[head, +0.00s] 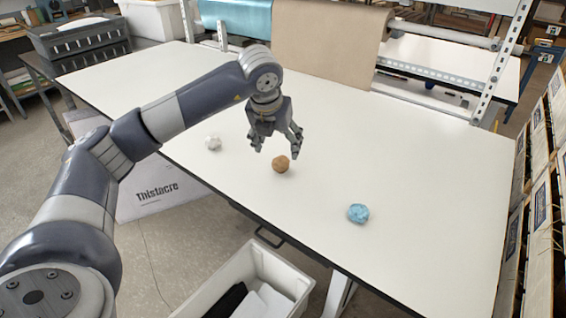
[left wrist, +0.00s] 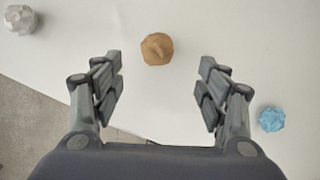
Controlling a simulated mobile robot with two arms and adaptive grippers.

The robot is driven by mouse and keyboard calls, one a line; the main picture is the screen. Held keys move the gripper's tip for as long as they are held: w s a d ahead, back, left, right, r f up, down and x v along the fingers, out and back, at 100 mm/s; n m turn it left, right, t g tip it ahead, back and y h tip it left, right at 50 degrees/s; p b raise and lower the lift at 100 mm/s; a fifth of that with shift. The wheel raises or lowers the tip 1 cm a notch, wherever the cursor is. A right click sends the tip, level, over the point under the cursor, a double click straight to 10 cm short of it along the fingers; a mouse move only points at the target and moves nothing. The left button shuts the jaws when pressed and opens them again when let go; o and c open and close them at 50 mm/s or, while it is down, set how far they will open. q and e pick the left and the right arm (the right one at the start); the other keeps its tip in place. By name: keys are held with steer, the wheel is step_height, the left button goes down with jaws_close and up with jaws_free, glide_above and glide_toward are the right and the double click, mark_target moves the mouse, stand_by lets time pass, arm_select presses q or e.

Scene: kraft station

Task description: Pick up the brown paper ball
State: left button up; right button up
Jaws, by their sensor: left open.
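The brown paper ball (head: 281,164) sits on the white table, between a white ball and a blue one. My left gripper (head: 277,146) is open and empty just above and behind it, with the fingers pointing down. In the left wrist view the brown ball (left wrist: 157,48) lies ahead of the fingertips, roughly midway between the two spread fingers (left wrist: 158,62). Nothing touches the ball. My right gripper is not in view.
A white paper ball (head: 213,143) lies to the left and a blue one (head: 358,213) to the right on the table (head: 430,170). A white bin (head: 262,262) stands below the front edge. Rolls of blue and brown paper (head: 310,38) hang at the back.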

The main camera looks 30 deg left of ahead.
mark_target(279, 159)
arm_select(q)
steer(key=x, duration=0.4)
steer(key=shift+f+p, duration=0.25)
steer(key=shift+p, duration=0.15)
steer(key=shift+w+a+f, duration=0.1)
steer(key=shift+w+f, duration=0.05)
steer(key=shift+f, duration=0.1)
steer(key=x, duration=0.1)
steer(key=p+x, duration=0.1)
steer(key=x, duration=0.1)
steer(key=p+x, duration=0.1)
steer(key=shift+w+a+f, duration=0.1)
steer(key=shift+a+f, duration=0.2)
steer(key=c, duration=0.8)
